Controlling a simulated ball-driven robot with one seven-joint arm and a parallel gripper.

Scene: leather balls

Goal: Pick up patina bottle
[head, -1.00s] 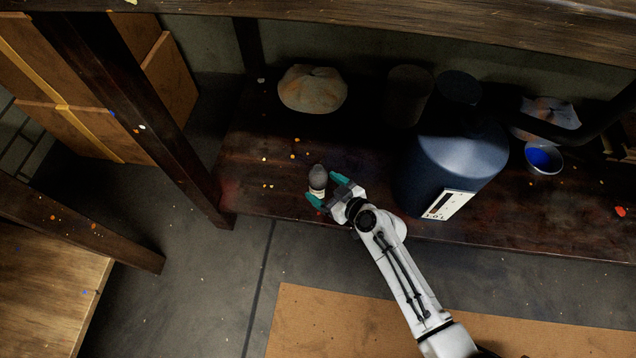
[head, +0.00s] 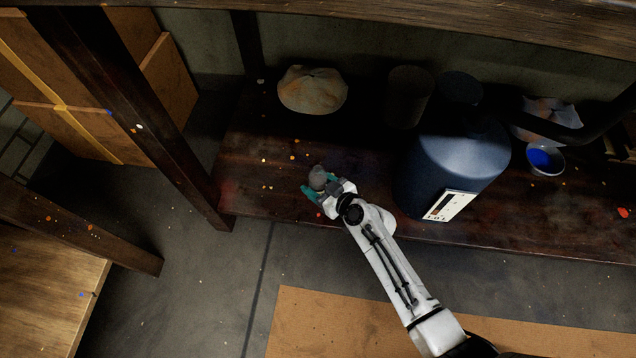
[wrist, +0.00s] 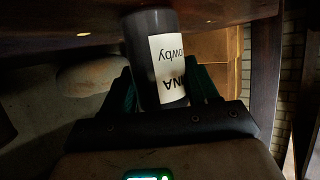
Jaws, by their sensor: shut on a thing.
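The patina bottle (head: 317,177) is a small dark grey bottle with a white label. It is near the front left of the dark wooden shelf in the head view. My gripper (head: 321,186), with teal fingers, is shut on it, one finger on each side. In the wrist view the bottle (wrist: 145,55) stands between the fingers of my gripper (wrist: 164,90), and its label reads upside down, partly "NA" and "owby". I cannot tell whether the bottle's base touches the shelf.
A large blue jug (head: 452,165) stands right of my gripper. A beige lumpy sack-like thing (head: 312,91) and a dark cylinder (head: 409,96) are behind. A blue-filled cup (head: 545,158) is far right. A dark post (head: 150,120) is left; an upper beam (head: 400,25) overhangs.

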